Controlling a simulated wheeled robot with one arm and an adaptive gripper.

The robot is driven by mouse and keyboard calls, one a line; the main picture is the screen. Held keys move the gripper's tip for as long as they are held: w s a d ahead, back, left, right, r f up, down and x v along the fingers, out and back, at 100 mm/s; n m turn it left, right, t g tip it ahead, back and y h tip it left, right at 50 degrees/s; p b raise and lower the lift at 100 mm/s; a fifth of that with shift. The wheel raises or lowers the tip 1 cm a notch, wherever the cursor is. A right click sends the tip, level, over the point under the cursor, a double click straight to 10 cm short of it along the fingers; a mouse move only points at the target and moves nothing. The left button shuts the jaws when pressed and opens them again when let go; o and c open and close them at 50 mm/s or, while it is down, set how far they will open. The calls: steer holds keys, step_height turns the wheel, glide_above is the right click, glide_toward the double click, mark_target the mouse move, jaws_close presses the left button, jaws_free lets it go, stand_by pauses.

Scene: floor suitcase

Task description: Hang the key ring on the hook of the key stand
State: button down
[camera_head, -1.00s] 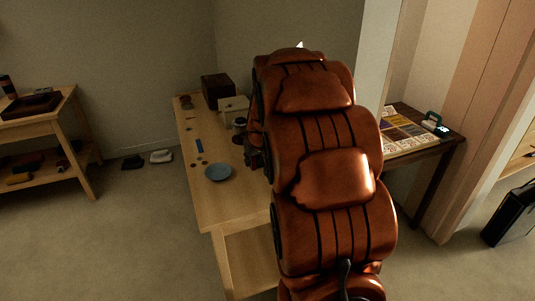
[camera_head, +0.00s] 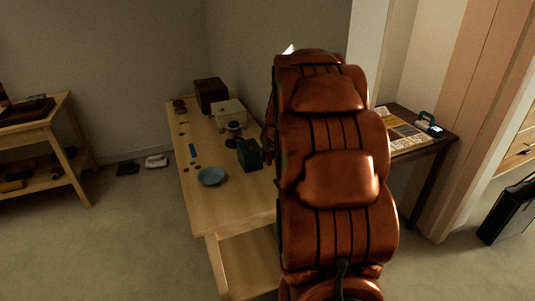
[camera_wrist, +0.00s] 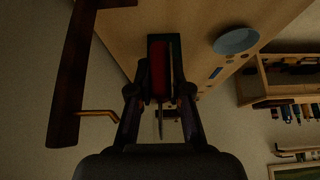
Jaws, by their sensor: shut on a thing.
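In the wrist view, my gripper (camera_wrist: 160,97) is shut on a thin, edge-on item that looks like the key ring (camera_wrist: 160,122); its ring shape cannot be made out. A dark wooden post with a brass hook (camera_wrist: 98,113), which looks like the key stand (camera_wrist: 72,75), stands to the left of my gripper. The hook points toward the left finger, and the held item is apart from it. In the head view, my arm hides the gripper, the key ring and the stand.
A wooden table (camera_head: 240,206) carries a dark green box (camera_head: 249,154), a blue dish (camera_head: 211,177), a cream box (camera_head: 228,114) and a dark brown box (camera_head: 211,95). The green box shows red inside in the wrist view (camera_wrist: 160,65), beyond my fingers.

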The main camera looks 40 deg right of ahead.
steer(key=d, duration=0.1)
steer(key=s+d+f, duration=0.1)
steer(key=d, duration=0.3)
steer(key=shift+s+f+b, duration=0.2)
steer(key=shift+s+b, duration=0.15)
stand_by(0.6)
steer(key=shift+d, duration=0.1)
steer(key=shift+s+d, duration=0.1)
steer(key=shift+d, duration=0.1)
stand_by(0.4)
